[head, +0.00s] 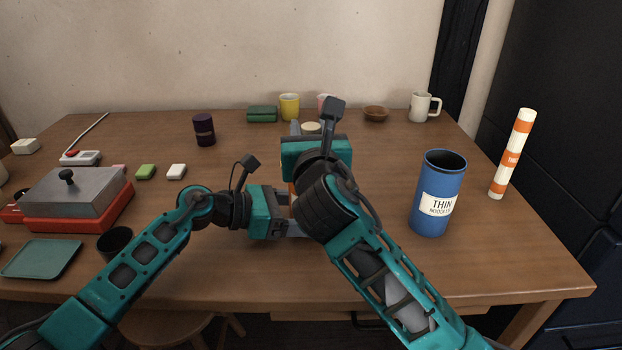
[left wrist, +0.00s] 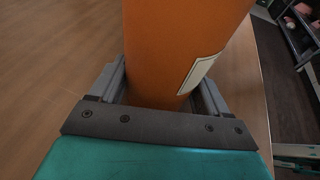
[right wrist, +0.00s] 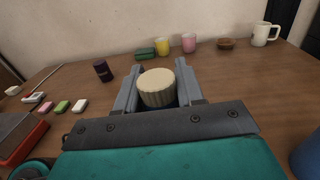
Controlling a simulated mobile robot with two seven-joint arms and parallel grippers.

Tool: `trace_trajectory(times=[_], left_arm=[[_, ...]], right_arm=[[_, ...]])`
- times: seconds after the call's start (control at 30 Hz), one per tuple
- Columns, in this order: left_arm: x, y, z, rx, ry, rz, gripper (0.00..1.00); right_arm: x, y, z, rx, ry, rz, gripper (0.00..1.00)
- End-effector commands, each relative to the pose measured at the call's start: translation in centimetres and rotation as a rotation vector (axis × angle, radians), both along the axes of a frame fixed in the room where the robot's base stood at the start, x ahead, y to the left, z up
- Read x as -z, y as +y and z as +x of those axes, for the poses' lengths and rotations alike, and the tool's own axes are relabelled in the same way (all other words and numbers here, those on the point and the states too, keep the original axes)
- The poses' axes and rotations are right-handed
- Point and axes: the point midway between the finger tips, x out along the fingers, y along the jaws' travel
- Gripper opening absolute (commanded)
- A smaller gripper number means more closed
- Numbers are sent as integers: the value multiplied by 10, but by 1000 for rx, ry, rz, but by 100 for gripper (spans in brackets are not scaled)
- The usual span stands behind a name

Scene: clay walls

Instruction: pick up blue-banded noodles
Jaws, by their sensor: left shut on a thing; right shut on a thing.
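My left gripper (head: 290,225) is shut on an orange canister (left wrist: 180,45) with a white label, seen close up in the left wrist view. In the head view my right arm hides most of that canister. My right gripper (right wrist: 158,85) is shut on a cream, ridged bundle (right wrist: 157,84) whose round top shows between its fingers. A blue canister (head: 431,190) labelled THIN stands open at the right.
A grey box on a red base (head: 72,195), a green tray (head: 42,258) and a black cup (head: 115,241) are at the left. A dark purple can (head: 204,129), a yellow cup (head: 289,106), a brown bowl (head: 376,113) and a white mug (head: 421,107) stand farther back.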

Motion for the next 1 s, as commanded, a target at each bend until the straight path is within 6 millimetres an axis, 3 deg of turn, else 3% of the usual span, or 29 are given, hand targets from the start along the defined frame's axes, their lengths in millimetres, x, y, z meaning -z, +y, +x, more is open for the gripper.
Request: trace_trajectory(times=[0.3,0.67,0.83,1.0], left_arm=[[1,0,0,1,1,1,60],[1,0,0,1,1,1,60],[1,0,0,1,1,1,60],[1,0,0,0,0,1,60]], right_arm=[[0,0,0,0,0,0,0],[-1,0,0,0,-1,0,0],[-19,0,0,0,-6,2,0],[-60,0,-1,-1,-10,2,0]])
